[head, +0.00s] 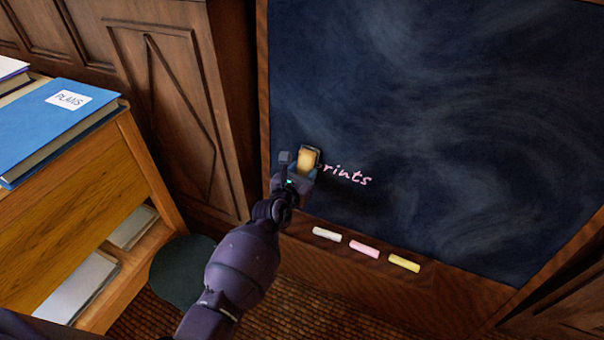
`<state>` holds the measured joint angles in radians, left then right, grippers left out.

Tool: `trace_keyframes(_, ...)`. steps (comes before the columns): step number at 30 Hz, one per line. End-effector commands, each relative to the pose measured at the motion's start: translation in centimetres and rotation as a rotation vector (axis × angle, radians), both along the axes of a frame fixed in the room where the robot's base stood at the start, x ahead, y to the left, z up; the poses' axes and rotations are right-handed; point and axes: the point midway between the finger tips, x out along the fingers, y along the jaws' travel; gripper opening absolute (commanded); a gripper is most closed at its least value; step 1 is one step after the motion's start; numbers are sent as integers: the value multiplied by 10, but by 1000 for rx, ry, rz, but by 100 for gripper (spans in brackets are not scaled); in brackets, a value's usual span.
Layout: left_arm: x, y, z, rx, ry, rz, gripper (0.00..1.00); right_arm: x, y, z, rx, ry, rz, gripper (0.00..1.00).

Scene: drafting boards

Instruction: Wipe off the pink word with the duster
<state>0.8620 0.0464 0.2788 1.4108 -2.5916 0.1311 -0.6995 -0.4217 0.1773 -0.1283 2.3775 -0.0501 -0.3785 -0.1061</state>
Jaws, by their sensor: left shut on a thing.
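The pink word (346,176) is written on the lower left of the dark chalkboard (440,110). The letters "rints" show; the part to their left is hidden behind the duster and gripper or is not there, I cannot tell which. My left gripper (301,170) is shut on the duster (308,159), a small block with a tan face and dark edge. The duster is at the left end of the visible letters, at or very close to the board; contact cannot be made out. My right gripper is not in view.
White chalk (327,234), pink chalk (364,249) and yellow chalk (404,262) lie on the wooden ledge below the board. A wooden cabinet (150,165) with a blue "PLANS" book (50,125) stands at left. A dark round seat (182,270) is beside it.

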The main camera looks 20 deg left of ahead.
Motion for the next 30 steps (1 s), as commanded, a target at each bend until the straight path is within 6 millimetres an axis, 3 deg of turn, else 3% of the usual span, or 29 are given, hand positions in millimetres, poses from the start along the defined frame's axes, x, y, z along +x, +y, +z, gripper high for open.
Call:
trace_keyframes(20,9,-1,0,0,-1,0,14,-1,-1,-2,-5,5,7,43)
trace_keyframes(30,8,-20,3,-1,-3,0,14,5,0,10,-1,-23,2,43)
